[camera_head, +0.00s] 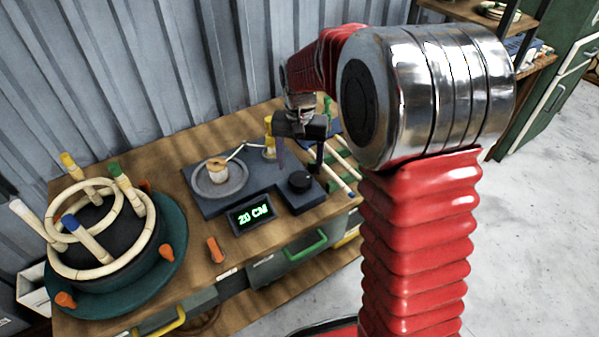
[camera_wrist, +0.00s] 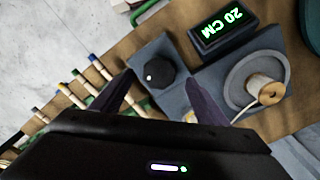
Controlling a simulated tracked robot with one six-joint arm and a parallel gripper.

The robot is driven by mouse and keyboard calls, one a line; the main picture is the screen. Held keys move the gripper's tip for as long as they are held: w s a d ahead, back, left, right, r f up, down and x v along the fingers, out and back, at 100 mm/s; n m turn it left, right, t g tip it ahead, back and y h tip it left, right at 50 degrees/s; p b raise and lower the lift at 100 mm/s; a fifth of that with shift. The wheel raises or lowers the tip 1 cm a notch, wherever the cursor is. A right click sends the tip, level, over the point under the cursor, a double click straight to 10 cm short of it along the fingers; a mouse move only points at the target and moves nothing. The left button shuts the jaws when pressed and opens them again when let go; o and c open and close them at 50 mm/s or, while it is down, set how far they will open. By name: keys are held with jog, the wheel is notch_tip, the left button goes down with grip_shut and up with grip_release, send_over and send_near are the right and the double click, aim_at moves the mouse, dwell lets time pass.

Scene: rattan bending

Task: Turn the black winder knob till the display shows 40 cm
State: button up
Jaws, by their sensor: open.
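The black winder knob (camera_head: 300,182) sits on the right part of the grey winder base (camera_head: 208,206). In the wrist view the knob (camera_wrist: 158,72) has a white dot on its top and lies ahead of my fingertips. The display (camera_head: 251,214) reads 20 CM in green, and it also shows in the wrist view (camera_wrist: 222,25). A rattan spool (camera_head: 217,167) stands on the round grey plate of the winder. My gripper (camera_wrist: 160,85) is open and empty, its fingers apart behind the knob and not around it.
A round teal stand (camera_head: 177,262) with rattan rings and coloured-tipped pegs fills the table's left side. Orange clamps (camera_head: 215,250) lie around it. Rattan sticks with coloured ends (camera_wrist: 62,92) lie beside the winder.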

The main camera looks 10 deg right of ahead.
aim_at(300, 180)
notch_tip(300, 180, up, 8)
dwell(0.4)
jog(key=shift+w+f, duration=0.1)
jog(key=s+r+n+t, duration=0.2)
jog(key=s, duration=1.1)
jog(key=s+r+n+t, duration=0.2)
jog(key=s+t, duration=0.1)
jog(key=s, duration=0.9)
jog(key=shift+s+r+n+t, duration=0.3)
jog(key=shift+s+r+n, duration=0.05)
jog(key=shift+n, duration=0.05)
dwell(1.2)
